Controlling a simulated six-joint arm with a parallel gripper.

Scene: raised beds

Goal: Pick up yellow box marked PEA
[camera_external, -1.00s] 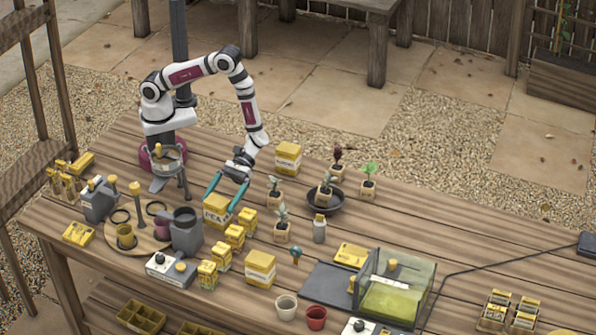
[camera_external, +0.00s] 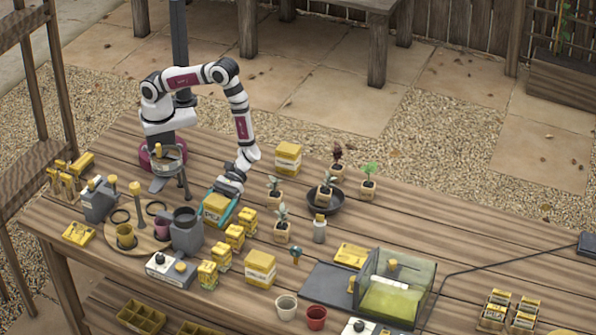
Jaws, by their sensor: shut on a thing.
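The yellow box marked PEA (camera_external: 215,207) stands on the wooden table, just right of the dark grey cup-topped device. My gripper (camera_external: 219,208) is low over it, with its teal fingers on either side of the box and shut on it. The fingers and wrist cover part of the box, and its lettering is hard to read now. I cannot tell whether the box is clear of the table.
Several small yellow boxes (camera_external: 234,237) stand close to the right and front. The grey device (camera_external: 186,232) is close on the left. Potted seedlings (camera_external: 281,227) and a larger yellow box (camera_external: 288,158) stand to the right and behind.

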